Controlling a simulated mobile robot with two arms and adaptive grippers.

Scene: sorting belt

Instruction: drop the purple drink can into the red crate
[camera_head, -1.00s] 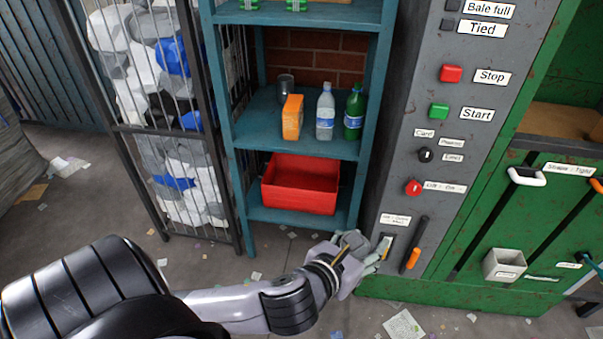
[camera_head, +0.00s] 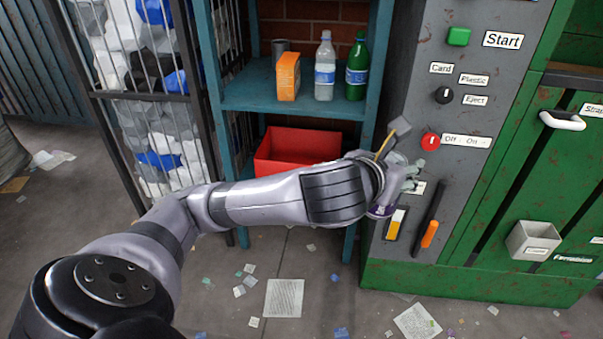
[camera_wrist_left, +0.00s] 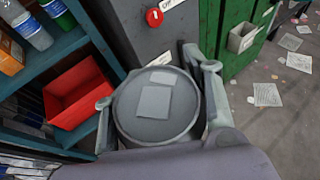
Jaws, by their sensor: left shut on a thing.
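The purple drink can (camera_head: 380,211) shows in the head view as a small purple patch under my left gripper (camera_head: 398,172), partly hidden by the hand. In the left wrist view a round grey end, which looks like the can's (camera_wrist_left: 155,105), fills the space between the fingers of my left gripper (camera_wrist_left: 158,100). The gripper is shut on the can. The red crate (camera_head: 290,145) stands on the lower shelf, left of the gripper, its lower part hidden behind my left arm. It also shows at left in the left wrist view (camera_wrist_left: 72,85). My right gripper is not in view.
The blue shelf unit (camera_head: 290,93) holds an orange box (camera_head: 288,76), a clear bottle (camera_head: 325,68) and a green bottle (camera_head: 356,68) above the crate. The grey control panel (camera_head: 460,130) stands close to my left gripper. Papers (camera_head: 284,297) litter the floor.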

